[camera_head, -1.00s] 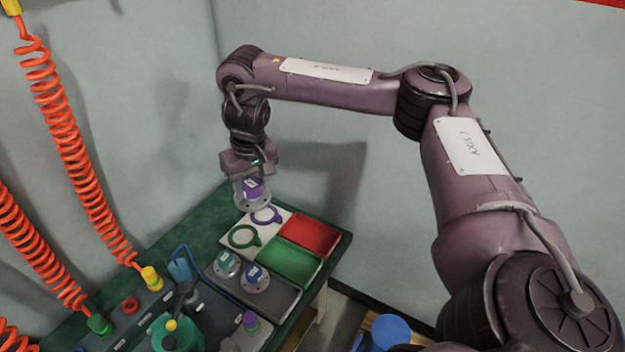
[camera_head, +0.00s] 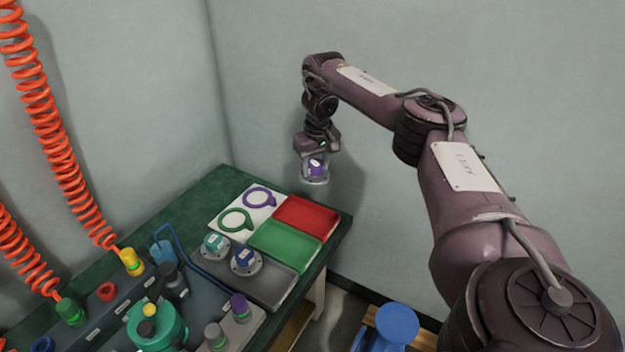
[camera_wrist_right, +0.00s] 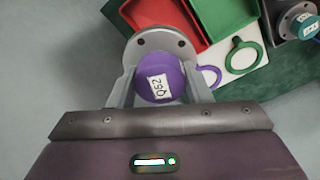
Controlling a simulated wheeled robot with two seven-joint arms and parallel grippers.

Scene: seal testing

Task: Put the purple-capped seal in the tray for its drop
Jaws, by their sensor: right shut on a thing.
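My right gripper (camera_head: 316,160) is shut on the purple-capped seal (camera_head: 316,172), a grey flanged disc with a purple cap. In the right wrist view the cap (camera_wrist_right: 160,84) sits between the two fingers, with a white label reading Q52. The seal is held in the air, above and behind the red tray (camera_head: 306,219) in the head view. The green tray (camera_head: 285,249) lies in front of the red one. A white card (camera_head: 228,205) beside them shows a purple ring mark (camera_head: 260,190) and a green ring mark (camera_head: 236,208). My left gripper is not in view.
A grey tray (camera_head: 282,289) holds a teal-capped seal (camera_head: 214,246) and a blue-capped seal (camera_head: 246,260). Coloured fittings and a teal device (camera_head: 160,330) stand at the front left. Orange coiled hoses (camera_head: 60,160) hang at left. A blue stool (camera_head: 397,322) stands right of the table.

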